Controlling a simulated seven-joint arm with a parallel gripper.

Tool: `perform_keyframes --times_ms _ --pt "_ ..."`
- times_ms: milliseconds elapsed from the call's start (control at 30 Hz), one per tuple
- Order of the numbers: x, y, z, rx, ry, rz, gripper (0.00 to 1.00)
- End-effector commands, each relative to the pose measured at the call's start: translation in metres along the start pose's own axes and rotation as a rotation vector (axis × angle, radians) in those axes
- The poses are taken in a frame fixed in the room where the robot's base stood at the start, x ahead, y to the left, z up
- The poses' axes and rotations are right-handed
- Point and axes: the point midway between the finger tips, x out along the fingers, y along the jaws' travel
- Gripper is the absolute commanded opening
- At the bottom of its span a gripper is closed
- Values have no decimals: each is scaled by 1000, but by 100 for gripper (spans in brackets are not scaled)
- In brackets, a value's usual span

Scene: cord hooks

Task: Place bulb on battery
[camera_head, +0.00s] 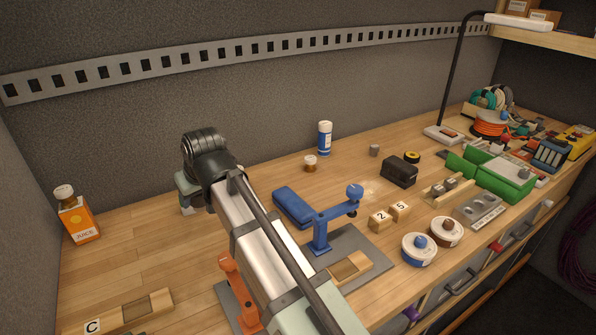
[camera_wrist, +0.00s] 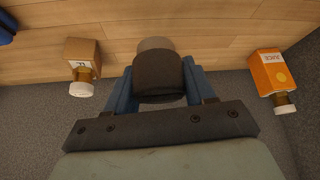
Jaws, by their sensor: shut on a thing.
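My gripper (camera_wrist: 158,85) is shut on a dark, rounded piece (camera_wrist: 158,76) with a paler grey-brown end. I cannot tell whether this is the bulb. In the head view my gripper (camera_head: 187,207) is low over the back left of the bench, and the held piece is not clear there. A brown box (camera_wrist: 82,52) with a pale-capped top and a small label stands left of my gripper in the wrist view. My arm hides it in the head view. A black block (camera_head: 398,171) lies right of centre. I cannot tell which thing is the battery.
An orange juice carton (camera_head: 76,216) stands at the far left; it also shows in the wrist view (camera_wrist: 272,72). The right bench is crowded. The back wall is close.

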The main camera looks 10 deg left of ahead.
Motion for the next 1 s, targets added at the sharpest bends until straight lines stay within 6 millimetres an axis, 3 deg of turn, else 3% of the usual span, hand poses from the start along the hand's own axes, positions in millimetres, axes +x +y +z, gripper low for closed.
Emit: perform_keyframes --times_ms 167,267,1000 --pt "-1 8 0 9 0 5 22" --pt "-2 25 2 30 0 17 22" --pt "-41 258 50 316 7 184 22"
